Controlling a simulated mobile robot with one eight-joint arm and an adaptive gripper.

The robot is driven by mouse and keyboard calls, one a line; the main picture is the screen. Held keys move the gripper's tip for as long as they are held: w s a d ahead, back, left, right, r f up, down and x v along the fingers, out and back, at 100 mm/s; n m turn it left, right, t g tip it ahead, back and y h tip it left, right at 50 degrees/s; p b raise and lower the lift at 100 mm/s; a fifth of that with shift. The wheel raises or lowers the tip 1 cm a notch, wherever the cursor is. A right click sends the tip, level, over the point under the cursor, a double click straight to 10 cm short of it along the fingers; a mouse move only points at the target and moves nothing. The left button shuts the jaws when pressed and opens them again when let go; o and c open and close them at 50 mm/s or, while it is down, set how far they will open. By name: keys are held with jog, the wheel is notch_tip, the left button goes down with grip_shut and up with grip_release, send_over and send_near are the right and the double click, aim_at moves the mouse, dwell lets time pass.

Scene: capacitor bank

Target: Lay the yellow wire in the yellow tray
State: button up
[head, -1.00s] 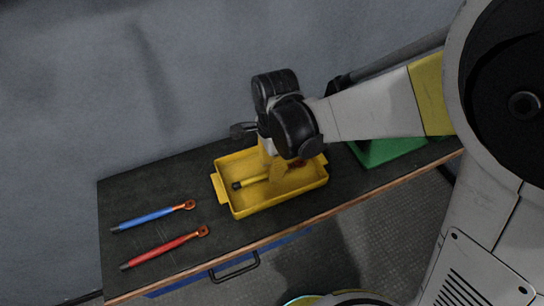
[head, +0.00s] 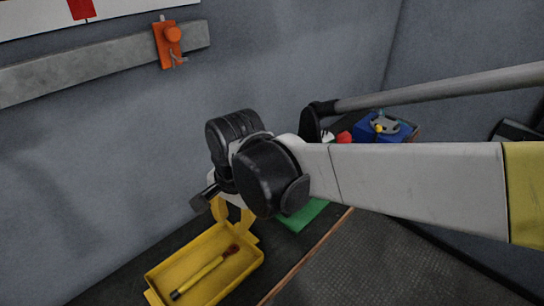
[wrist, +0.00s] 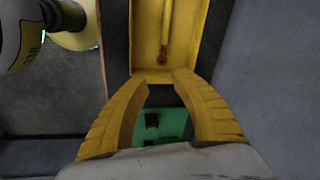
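The yellow wire (head: 207,273), with a black end and a brownish lug at the other, lies inside the yellow tray (head: 166,268) on the workbench. The wrist view also shows the wire (wrist: 166,28) on the floor of the tray (wrist: 194,30), with its lug end toward me. My gripper (head: 232,212) is over the far right end of the tray in the head view. In the wrist view my gripper (wrist: 163,78) has its two yellow fingers spread apart with nothing between them. The wire is apart from the fingers.
A green container (head: 303,214) stands on the bench beside the tray. A blue box (head: 383,128) and a red object (head: 344,137) are at the back right. An orange fitting (head: 170,43) hangs on a wall rail. Open floor (head: 375,265) lies right of the bench edge.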

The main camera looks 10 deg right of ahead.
jog(key=s+d+r+n+t, duration=0.1)
jog(key=s+d+n, duration=0.1)
jog(key=d, duration=0.3)
jog(key=s+d+r+n+t, duration=0.1)
jog(key=s+d+n+t, duration=0.1)
jog(key=d, duration=0.4)
jog(key=s+d+r+n+t+h, duration=0.1)
jog(key=s+d+n+t, duration=0.1)
jog(key=d+n, duration=0.2)
jog(key=shift+d+r, duration=0.3)
jog(key=shift+d, duration=0.6)
notch_tip(320, 180, down, 3)
jog(key=b, duration=0.3)
jog(key=shift+s+f, duration=0.1)
jog(key=shift+f, duration=0.05)
